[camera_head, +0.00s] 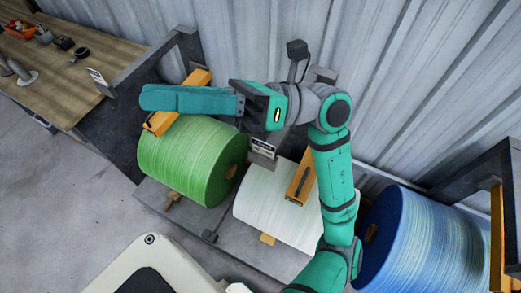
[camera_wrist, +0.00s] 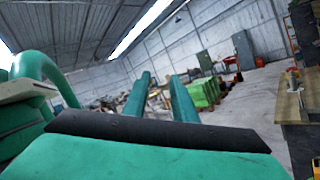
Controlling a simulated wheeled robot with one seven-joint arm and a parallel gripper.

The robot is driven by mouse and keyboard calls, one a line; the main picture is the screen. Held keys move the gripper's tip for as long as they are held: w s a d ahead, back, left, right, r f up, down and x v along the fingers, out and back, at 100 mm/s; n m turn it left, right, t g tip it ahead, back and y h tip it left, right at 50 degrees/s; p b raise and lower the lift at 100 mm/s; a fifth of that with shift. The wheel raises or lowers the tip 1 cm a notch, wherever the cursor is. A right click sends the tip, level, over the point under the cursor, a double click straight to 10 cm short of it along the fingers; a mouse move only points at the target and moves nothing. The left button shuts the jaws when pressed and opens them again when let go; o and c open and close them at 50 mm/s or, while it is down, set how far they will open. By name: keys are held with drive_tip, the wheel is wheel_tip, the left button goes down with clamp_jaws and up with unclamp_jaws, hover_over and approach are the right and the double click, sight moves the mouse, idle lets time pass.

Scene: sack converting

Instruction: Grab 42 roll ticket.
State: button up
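Two small dark-and-white tickets show in the head view. One ticket (camera_head: 262,148) is between the green roll (camera_head: 190,160) and the white roll (camera_head: 275,210). The other ticket (camera_head: 97,76) is at the near end of the wooden bench. Their print is too small to read, so I cannot tell which is number 42. My gripper (camera_head: 146,97) points left above the green roll, apart from both tickets. The wrist view shows its two teal fingers (camera_wrist: 160,80) spread apart, with nothing held between them. No ticket can be made out in the wrist view.
A blue roll (camera_head: 420,240) stands at the right. Yellow bars (camera_head: 302,182) and dark frame posts (camera_head: 187,48) stand around the rolls. A corrugated wall (camera_head: 420,90) is close behind my arm. The bench (camera_head: 65,50) holds small items. Grey floor (camera_head: 70,200) is open at left.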

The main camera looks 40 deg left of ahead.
wheel_tip(320, 180, down, 6)
drive_tip(key=a+r+t+h, duration=0.1)
drive_tip(key=a+t+h, duration=0.2)
drive_tip(key=t+h, duration=0.15)
drive_tip(key=m+t+h, duration=0.2)
drive_tip(key=t+h, duration=0.7)
drive_tip(key=t, duration=0.4)
approach(264, 145)
drive_tip(key=f, duration=0.4)
drive_tip(key=shift+w+d+f, duration=0.2)
drive_tip(key=shift+d+f, duration=0.15)
drive_tip(key=shift+f, duration=0.05)
drive_tip(key=shift+s+a+f, duration=0.1)
drive_tip(key=shift+a+f, duration=0.1)
drive_tip(key=shift+f, duration=1.25)
drive_tip(key=shift+a+f, duration=0.2)
drive_tip(key=shift+f, duration=1.25)
